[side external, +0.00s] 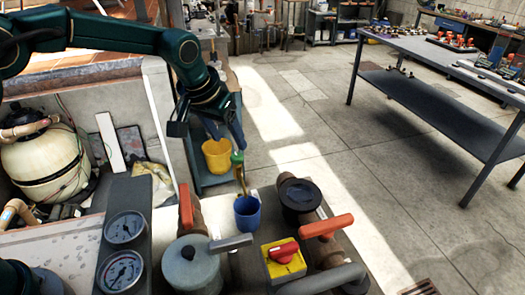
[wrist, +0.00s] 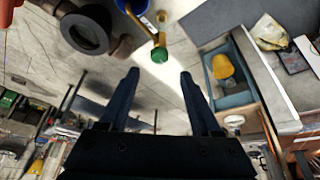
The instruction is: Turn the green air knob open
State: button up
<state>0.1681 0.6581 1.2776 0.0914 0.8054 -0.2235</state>
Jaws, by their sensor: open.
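The green air knob (side external: 237,157) sits on top of a thin brass fitting (side external: 242,182) that rises by a blue cup (side external: 247,215). In the wrist view the green knob (wrist: 160,55) shows just beyond my fingertips, near the middle between them. My gripper (side external: 226,138) is open and empty, with its fingers pointing down above the knob. In the wrist view the two dark blue fingers of my gripper (wrist: 159,76) stand wide apart. I see no contact with the knob.
Red-handled valves (side external: 326,226) and a yellow switch with a red knob (side external: 284,258) stand in front. A black round cap (side external: 299,195) is right of the cup. A yellow bucket (side external: 217,156) is behind on a blue stand. Two gauges (side external: 122,268) are at left.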

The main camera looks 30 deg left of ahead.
aim_at(236, 157)
jog(key=shift+s+x, duration=0.1)
jog(key=shift+x, duration=1.3)
jog(key=shift+s+x, duration=0.15)
jog(key=shift+x, duration=1.2)
jog(key=shift+d+f, duration=0.1)
jog(key=shift+c, duration=0.3)
grip_shut()
